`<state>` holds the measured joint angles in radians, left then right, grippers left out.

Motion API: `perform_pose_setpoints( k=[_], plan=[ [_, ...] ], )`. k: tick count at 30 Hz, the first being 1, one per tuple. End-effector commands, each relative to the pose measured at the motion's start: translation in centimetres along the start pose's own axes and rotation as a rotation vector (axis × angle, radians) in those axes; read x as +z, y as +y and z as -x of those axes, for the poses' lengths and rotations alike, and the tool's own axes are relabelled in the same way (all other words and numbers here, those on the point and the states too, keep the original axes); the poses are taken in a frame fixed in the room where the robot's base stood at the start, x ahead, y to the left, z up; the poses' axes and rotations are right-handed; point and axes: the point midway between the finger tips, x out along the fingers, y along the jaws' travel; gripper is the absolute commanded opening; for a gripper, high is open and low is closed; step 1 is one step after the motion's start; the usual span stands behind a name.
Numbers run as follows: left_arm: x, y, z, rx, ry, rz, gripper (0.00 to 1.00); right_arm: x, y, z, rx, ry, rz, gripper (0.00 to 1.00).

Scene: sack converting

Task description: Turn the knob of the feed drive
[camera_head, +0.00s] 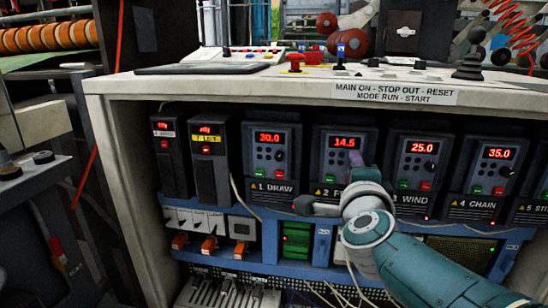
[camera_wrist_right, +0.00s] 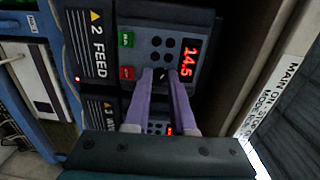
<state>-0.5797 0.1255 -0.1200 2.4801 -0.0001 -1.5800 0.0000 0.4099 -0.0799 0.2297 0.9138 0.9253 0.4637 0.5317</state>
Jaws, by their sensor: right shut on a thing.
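The feed drive (camera_head: 343,141) is the dark unit second from the left among the numbered drives, with a red display at 14.5. In the right wrist view, the drive (camera_wrist_right: 150,45) carries a "2 FEED" label, and its small dark knob (camera_wrist_right: 160,75) lies between my fingertips. My right gripper (camera_wrist_right: 160,74) is shut on this knob with its two purple fingers. In the head view, my right gripper (camera_head: 356,160) reaches the drive front, and my wrist hides its lower part and the knob. My left gripper is not in view.
The draw drive (camera_head: 270,150) reads 30.0 on the left; the wind drive (camera_head: 416,155) reads 25.0 and the chain drive (camera_head: 492,160) 35.0 on the right. The cabinet top (camera_head: 225,84) overhangs them. Loose cables and a blue rail (camera_head: 265,262) lie below.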

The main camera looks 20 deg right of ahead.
Motion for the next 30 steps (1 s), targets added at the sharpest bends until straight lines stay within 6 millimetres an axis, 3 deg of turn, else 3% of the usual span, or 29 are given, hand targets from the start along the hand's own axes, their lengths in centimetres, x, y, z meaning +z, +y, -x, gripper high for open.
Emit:
perform_pose_setpoints(
  k=[12, 29, 30],
  plan=[
    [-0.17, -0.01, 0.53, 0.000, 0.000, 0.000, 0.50, 0.00, 0.02, 0.00, 0.001, 0.008, 0.200, 0.00],
    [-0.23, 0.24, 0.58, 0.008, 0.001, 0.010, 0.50, -0.02, 0.02, -0.01, 0.001, 0.010, 0.232, 0.00],
    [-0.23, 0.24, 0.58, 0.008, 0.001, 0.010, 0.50, -0.02, 0.02, -0.01, 0.001, 0.010, 0.232, 0.24]
  ],
)
